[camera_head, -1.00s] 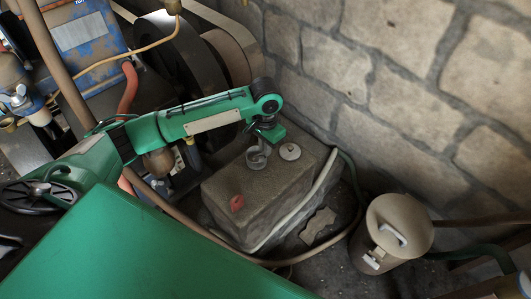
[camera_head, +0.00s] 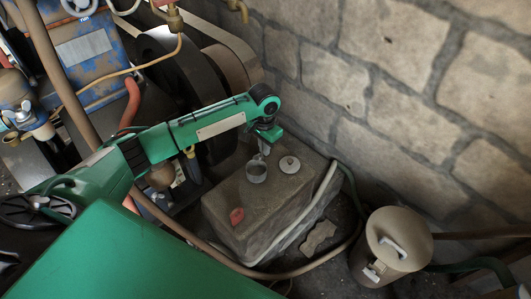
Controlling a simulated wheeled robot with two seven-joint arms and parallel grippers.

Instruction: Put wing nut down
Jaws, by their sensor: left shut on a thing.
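My left gripper (camera_head: 266,138) is at the end of the green arm, pointing down over the back part of a stone block (camera_head: 225,203). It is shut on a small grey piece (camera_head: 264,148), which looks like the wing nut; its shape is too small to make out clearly. The piece is just behind and above a grey metal cup (camera_head: 257,172) on the block. I cannot tell whether the piece touches anything below. My right gripper is not in view.
A pale round disc (camera_head: 289,165) and a small red item (camera_head: 236,216) lie on the block. A lidded can (camera_head: 395,245) stands at right, with a hose (camera_head: 322,188) alongside the block. A stone wall (camera_head: 400,110) closes the back; machinery (camera_head: 85,45) is at left.

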